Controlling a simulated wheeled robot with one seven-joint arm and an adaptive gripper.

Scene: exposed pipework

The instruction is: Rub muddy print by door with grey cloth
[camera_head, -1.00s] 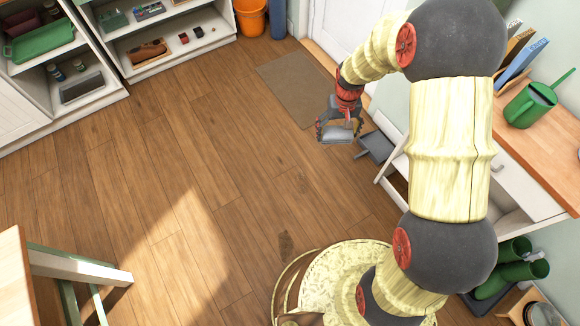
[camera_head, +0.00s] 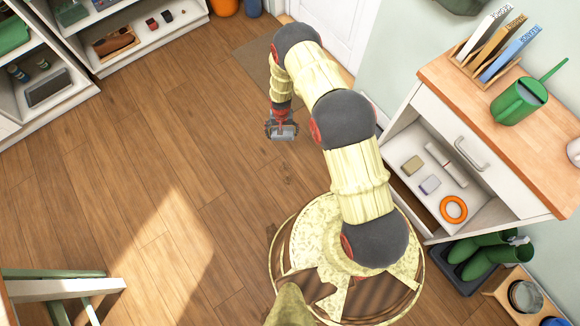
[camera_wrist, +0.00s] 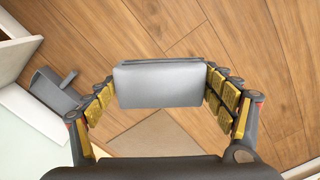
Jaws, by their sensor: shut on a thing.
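My gripper (camera_head: 282,130) is shut on the grey cloth (camera_head: 284,133), a smooth pad-like block. The cloth also shows in the wrist view (camera_wrist: 160,84), between the yellow-padded fingers. In the head view, my gripper is over the wooden floor, just in front of the brown mat (camera_head: 255,72) by the white door (camera_head: 335,30). I cannot tell whether the cloth touches the floor.
A cabinet with a wooden top (camera_head: 450,95) stands at the right, its lower compartment holding an orange ring (camera_head: 453,209). Green boots (camera_head: 485,255) stand below. A grey dustpan (camera_wrist: 55,92) lies left in the wrist view. Shelves (camera_head: 120,45) line the far left. The middle floor is clear.

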